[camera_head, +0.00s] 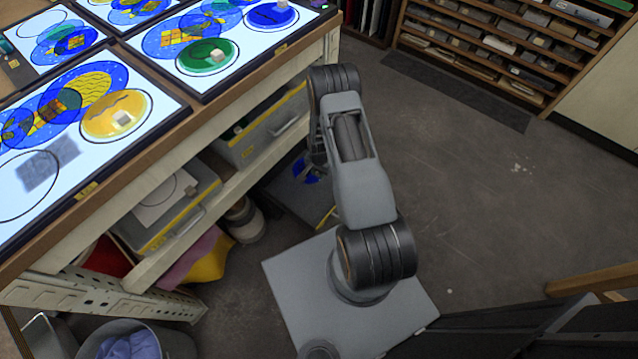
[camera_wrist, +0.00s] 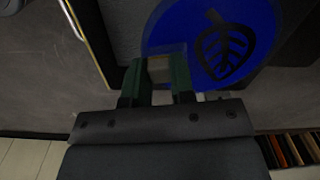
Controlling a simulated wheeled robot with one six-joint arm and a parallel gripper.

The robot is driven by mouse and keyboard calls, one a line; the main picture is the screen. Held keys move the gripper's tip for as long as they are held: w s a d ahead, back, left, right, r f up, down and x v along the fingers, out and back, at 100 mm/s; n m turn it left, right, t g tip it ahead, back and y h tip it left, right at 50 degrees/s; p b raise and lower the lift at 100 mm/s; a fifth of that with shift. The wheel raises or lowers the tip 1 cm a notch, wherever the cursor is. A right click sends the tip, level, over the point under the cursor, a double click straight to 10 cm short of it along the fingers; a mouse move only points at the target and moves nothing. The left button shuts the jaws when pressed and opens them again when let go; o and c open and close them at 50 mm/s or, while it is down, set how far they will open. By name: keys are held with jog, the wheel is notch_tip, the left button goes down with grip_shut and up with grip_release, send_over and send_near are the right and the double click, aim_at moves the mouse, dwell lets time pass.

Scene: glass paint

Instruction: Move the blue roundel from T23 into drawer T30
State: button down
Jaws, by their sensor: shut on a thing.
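My gripper (camera_wrist: 160,74) is shut on the small pale block on top of a blue roundel (camera_wrist: 222,42) with a dark leaf pattern. In the head view, part of this roundel (camera_head: 305,172) shows low beside the bench, mostly behind my arm. It is over a pulled-out grey drawer (camera_head: 298,203); whether it touches the drawer floor I cannot tell. The drawer's grey inside (camera_wrist: 118,30) also shows in the wrist view. Its tag cannot be read. Another blue roundel (camera_head: 270,16) lies on a light panel at the top.
A green roundel (camera_head: 207,56) and a yellow roundel (camera_head: 116,116) lie on lit panels on the bench. Other drawers (camera_head: 262,130) sit under the bench. A bin (camera_head: 168,340) stands at bottom left. The floor at right is clear, up to a shelf rack (camera_head: 500,50).

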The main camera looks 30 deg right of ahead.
aim_at(319, 191)
jog(key=shift+m, duration=0.3)
jog(key=shift+f+b, duration=3.4)
jog(key=shift+f, duration=2.5)
jog(key=shift+s+f+b, duration=0.1)
jog(key=shift+f+b, duration=0.45)
jog(key=shift+b, duration=0.65)
jog(key=c, duration=0.9)
grip_release()
